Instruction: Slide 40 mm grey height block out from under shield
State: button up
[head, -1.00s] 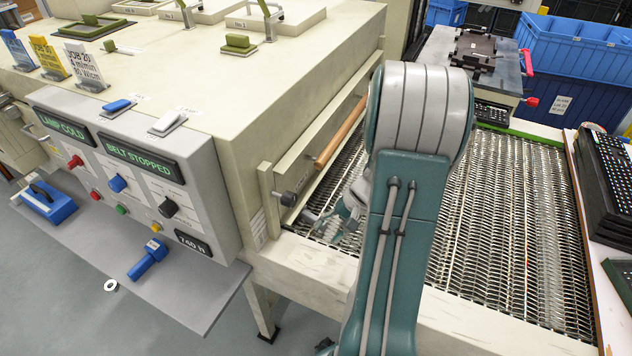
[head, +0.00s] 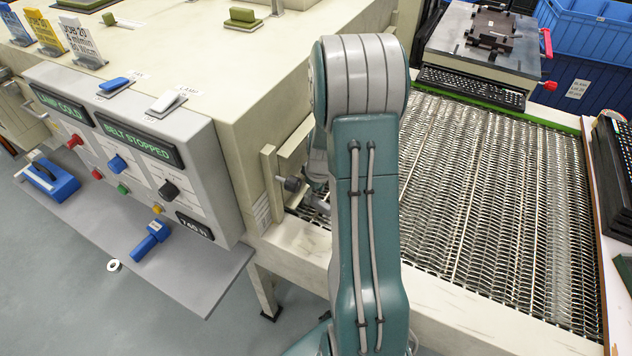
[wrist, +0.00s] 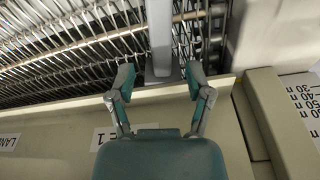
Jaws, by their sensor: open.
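In the wrist view a grey upright bar, apparently the grey height block (wrist: 160,38), stands at the belt edge. My gripper (wrist: 160,76) is open, with one finger on each side of the block's near end. Small gaps seem to show between fingers and block, but contact is hard to judge. In the head view my arm hides the block and most of my gripper. The cream panel at the oven mouth, apparently the shield (head: 296,150), is partly covered by my arm. How the block meets the shield cannot be seen.
The mesh belt (head: 490,190) lies open to the right. A cream rail (wrist: 60,118) runs beside my fingers. A height scale (wrist: 296,100) stands at the right in the wrist view. The control console (head: 120,150) reads lamp cold and belt stopped. Keyboards (head: 470,85) lie beyond the belt.

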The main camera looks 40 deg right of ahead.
jog(key=shift+w+a+f, duration=0.1)
jog(key=shift+f, duration=0.6)
jog(key=shift+w+a+f, duration=0.1)
jog(key=shift+f, duration=0.55)
grip_shut()
jog(key=shift+s+d+r, duration=0.1)
jog(key=shift+s+d, duration=0.55)
jog(key=shift+s, duration=0.9)
jog(key=shift+s+d+f, duration=0.1)
jog(key=shift+s+d, duration=0.6)
jog(key=shift+s, duration=0.85)
jog(key=shift+s+d+r, duration=0.1)
jog(key=shift+s+d, duration=0.55)
jog(key=shift+s, duration=0.9)
notch_tip(320, 180, up, 9)
